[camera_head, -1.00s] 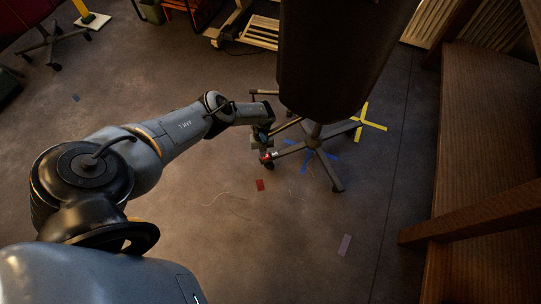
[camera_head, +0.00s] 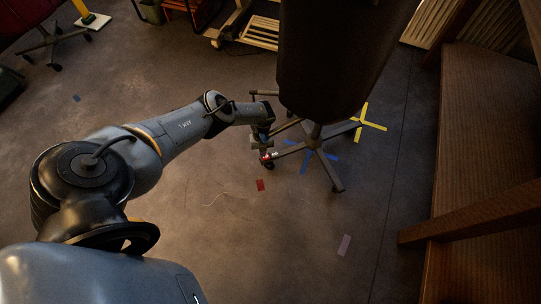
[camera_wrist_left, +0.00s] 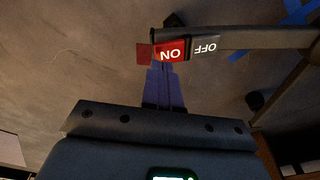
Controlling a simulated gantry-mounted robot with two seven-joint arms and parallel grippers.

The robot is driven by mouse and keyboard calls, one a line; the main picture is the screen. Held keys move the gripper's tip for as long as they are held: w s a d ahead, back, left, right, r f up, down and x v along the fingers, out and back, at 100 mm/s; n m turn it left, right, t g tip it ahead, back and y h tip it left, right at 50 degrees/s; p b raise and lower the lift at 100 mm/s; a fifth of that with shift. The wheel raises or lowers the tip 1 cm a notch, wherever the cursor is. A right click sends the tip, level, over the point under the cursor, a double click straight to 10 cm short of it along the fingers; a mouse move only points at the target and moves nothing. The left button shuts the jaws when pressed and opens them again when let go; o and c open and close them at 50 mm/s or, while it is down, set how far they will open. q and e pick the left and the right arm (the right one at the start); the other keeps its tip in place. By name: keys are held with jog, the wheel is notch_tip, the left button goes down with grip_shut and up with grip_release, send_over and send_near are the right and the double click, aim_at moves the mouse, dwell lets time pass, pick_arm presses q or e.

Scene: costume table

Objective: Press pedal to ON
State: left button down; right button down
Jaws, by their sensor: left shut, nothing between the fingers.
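The pedal shows in the left wrist view as a grey bar with a red ON end (camera_wrist_left: 170,51) and a grey OFF part (camera_wrist_left: 205,48). In the head view its red end (camera_head: 266,157) is small, low on the wheeled base under a dark upholstered seat. My left gripper (camera_wrist_left: 161,68) is shut and empty, its blue-looking fingertips right at the lower edge of the ON label; I cannot tell whether they touch or press it. In the head view the left gripper (camera_head: 262,146) is small and dark beside the red end. My right gripper is not in view.
The dark seat (camera_head: 340,55) hangs over the wheeled base (camera_head: 325,165). Blue and yellow tape (camera_head: 370,123) mark the floor. A red tape patch (camera_head: 260,185) lies nearby. A wooden bench (camera_head: 490,150) closes the right side. The floor in front is clear.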

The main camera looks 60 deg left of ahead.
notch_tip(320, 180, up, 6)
jog(key=p, duration=0.5)
jog(key=shift+p, duration=0.3)
